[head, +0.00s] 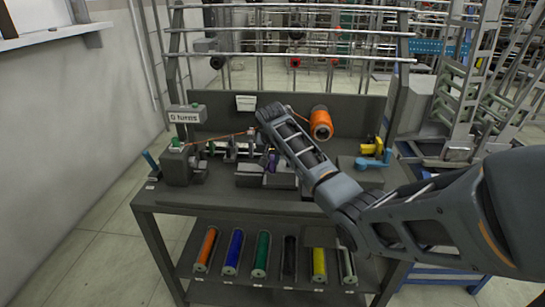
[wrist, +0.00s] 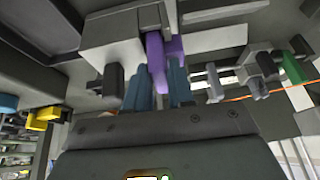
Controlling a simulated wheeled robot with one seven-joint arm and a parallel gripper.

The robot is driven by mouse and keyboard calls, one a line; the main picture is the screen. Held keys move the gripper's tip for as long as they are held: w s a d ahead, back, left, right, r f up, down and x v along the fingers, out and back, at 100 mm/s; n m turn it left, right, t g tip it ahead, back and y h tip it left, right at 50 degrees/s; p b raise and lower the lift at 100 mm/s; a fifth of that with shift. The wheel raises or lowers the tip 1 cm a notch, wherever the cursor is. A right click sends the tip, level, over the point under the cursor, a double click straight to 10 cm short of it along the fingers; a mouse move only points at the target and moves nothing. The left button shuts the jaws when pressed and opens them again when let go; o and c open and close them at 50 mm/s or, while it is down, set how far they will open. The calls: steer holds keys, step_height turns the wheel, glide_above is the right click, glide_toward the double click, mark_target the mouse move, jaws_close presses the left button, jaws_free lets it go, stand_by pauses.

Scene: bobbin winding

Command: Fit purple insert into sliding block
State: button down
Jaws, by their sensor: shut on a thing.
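My gripper (head: 270,156) is over the middle of the bench, partly hidden behind my own arm in the head view. In the wrist view its bluish fingers (wrist: 158,88) are shut on the purple insert (wrist: 156,62), which shows two purple faces. The insert also shows as a small purple patch in the head view (head: 272,162). The insert is close to a light grey block-like part (wrist: 112,38); I cannot tell whether they touch. A dark block on the rail (head: 228,149), left of my gripper, may be the sliding block; its slot cannot be made out.
The winder (head: 178,165) with a counter box (head: 187,114) stands at the bench's left. An orange thread (head: 225,136) runs above the rail. An orange spool (head: 320,123) and yellow and blue parts (head: 372,157) are right. Several coloured rolls lie on the lower shelf (head: 225,284).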

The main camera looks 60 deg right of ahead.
steer(key=c, duration=0.9)
jaws_free()
steer(key=shift+r, duration=0.1)
steer(key=shift+v, duration=3.85)
